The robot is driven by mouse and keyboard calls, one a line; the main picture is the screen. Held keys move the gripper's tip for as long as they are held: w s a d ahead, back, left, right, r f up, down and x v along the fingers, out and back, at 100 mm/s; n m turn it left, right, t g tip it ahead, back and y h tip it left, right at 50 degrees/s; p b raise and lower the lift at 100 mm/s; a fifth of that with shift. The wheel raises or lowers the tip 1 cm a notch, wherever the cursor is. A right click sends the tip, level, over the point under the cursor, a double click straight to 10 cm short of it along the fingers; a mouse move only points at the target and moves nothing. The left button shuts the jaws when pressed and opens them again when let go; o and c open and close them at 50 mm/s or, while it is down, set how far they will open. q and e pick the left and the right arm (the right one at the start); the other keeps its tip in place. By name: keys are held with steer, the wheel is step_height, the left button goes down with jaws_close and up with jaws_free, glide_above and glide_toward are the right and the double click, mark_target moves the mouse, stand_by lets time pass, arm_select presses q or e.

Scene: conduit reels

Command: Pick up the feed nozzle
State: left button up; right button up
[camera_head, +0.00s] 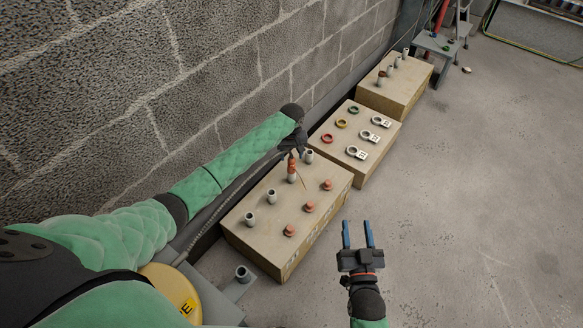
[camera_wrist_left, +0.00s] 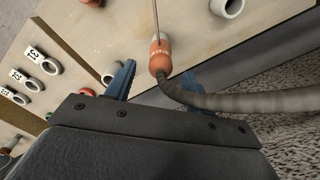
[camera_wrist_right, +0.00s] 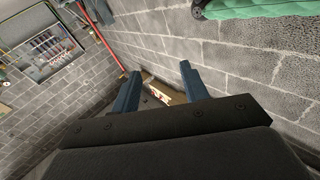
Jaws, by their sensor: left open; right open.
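The feed nozzle (camera_head: 291,169) looks like an orange cylinder with a thin rod, standing at the near box's top. In the left wrist view the nozzle (camera_wrist_left: 159,58) has a grey ribbed hose (camera_wrist_left: 235,101) running from it to the right. My left gripper (camera_wrist_left: 160,76) is open, its blue fingers on either side of the nozzle's near end; I cannot tell whether they touch it. In the head view my left gripper (camera_head: 296,146) is dark and partly hides the area above the nozzle. My right gripper (camera_head: 357,229) is open and empty over the floor, right of the near box.
The near box (camera_head: 265,231) carries grey sockets (camera_head: 272,195) and orange caps (camera_head: 309,207). The middle box (camera_head: 372,152) holds coloured rings and tagged grey rings. A far box (camera_head: 395,93) stands beyond. A block wall (camera_head: 190,80) runs along the left. The floor (camera_head: 480,200) at right is clear.

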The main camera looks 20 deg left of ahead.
mark_target(292, 158)
arm_select(q)
step_height(292, 158, down, 5)
steer(key=shift+r+b, duration=0.1)
steer(key=shift+b, duration=0.55)
arm_select(e)
step_height(292, 158, up, 15)
steer(key=d+t+y, duration=0.1)
steer(key=t, duration=0.4)
steer(key=shift+s, duration=0.45)
arm_select(q)
steer(key=shift+c, duration=0.2)
arm_select(e)
steer(key=shift+f, duration=0.1)
arm_select(q)
steer(key=c, duration=1.1)
